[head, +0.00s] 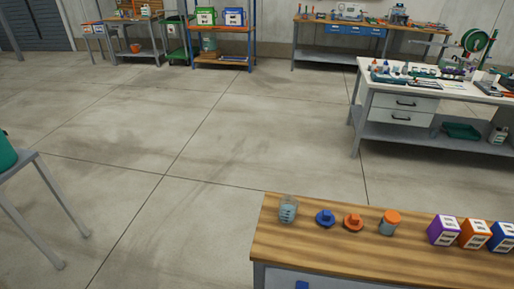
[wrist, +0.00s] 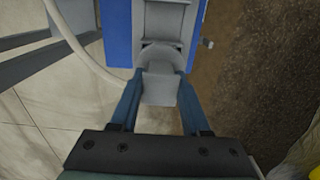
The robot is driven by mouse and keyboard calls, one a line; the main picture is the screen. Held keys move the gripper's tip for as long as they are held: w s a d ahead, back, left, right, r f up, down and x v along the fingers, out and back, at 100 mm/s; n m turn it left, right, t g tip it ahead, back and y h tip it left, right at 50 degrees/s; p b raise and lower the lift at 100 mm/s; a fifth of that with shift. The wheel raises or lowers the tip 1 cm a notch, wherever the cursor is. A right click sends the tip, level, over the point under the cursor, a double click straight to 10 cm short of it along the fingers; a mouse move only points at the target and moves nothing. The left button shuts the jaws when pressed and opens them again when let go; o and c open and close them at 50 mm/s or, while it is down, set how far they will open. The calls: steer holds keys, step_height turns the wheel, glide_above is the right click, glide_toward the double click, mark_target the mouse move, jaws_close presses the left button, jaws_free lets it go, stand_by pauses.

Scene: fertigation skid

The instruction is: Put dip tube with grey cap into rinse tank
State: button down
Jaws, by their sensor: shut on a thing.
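In the wrist view my gripper (wrist: 158,98) is shut on a light grey piece, which looks like the grey cap of the dip tube (wrist: 159,88). The cap sits between the two dark blue fingers. The tube itself cannot be made out and is hidden beyond or under the cap. My gripper does not show in the head view. I cannot pick out the rinse tank for sure in either view.
In the wrist view a blue panel (wrist: 119,38) with grey parts lies beyond the fingers, and a pale hose (wrist: 82,52) curves at left. In the head view a wooden-topped bench (head: 330,262) holds a beaker (head: 288,210), several caps, jars and boxes. Open floor (head: 225,130) lies behind.

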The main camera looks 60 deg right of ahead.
steer(key=shift+c, duration=1.5)
jaws_free()
step_height(320, 180, up, 13)
steer(key=shift+p, duration=0.45)
